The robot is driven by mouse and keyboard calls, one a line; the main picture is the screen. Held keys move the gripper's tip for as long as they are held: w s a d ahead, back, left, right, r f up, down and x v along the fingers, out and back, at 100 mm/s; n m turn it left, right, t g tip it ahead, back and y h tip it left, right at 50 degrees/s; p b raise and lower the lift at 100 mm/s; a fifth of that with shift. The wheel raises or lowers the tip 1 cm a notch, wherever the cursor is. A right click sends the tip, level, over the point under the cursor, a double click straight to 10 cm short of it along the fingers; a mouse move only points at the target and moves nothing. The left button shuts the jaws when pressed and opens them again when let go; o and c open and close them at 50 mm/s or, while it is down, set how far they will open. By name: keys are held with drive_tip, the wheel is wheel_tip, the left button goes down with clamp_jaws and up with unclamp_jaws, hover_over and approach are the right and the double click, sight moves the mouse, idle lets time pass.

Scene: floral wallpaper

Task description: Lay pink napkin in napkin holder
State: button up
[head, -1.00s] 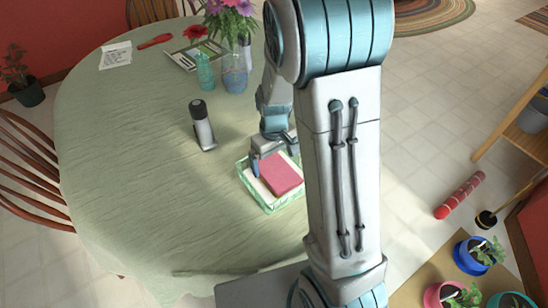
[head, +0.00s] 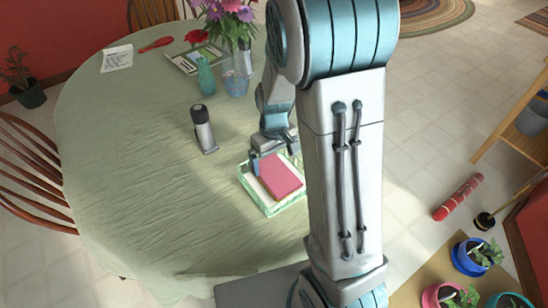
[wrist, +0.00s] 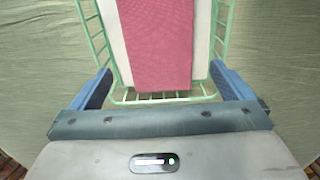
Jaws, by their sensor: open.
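The pink napkin (head: 283,180) lies flat in the green wire napkin holder (head: 268,213), on top of something white (head: 258,188). In the wrist view the pink napkin (wrist: 158,45) runs lengthwise over the white layer (wrist: 203,40), inside the holder's wire rim (wrist: 100,50). My gripper (head: 274,160) is at the far edge of the holder. In the wrist view my gripper (wrist: 168,88) is open, its blue fingers apart on either side of the holder's end, with nothing between them touching the napkin. Contact with the holder cannot be told.
The green-covered table (head: 130,180) has free room left of the holder. A dark-topped bottle (head: 203,130) stands behind and left of it. A flower vase (head: 236,80), a teal glass (head: 206,75) and a paper (head: 117,58) are farther back. Wooden chairs (head: 30,175) flank the left edge.

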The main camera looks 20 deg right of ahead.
wheel_tip(320, 180, up, 7)
drive_tip(key=p, duration=0.4)
idle(0.9)
drive_tip(key=s+r+m+t, duration=0.3)
drive_tip(key=s+r+m, duration=0.1)
drive_tip(key=s+r, duration=1)
drive_tip(key=shift+s+d+r, duration=0.15)
drive_tip(key=shift+s, duration=0.45)
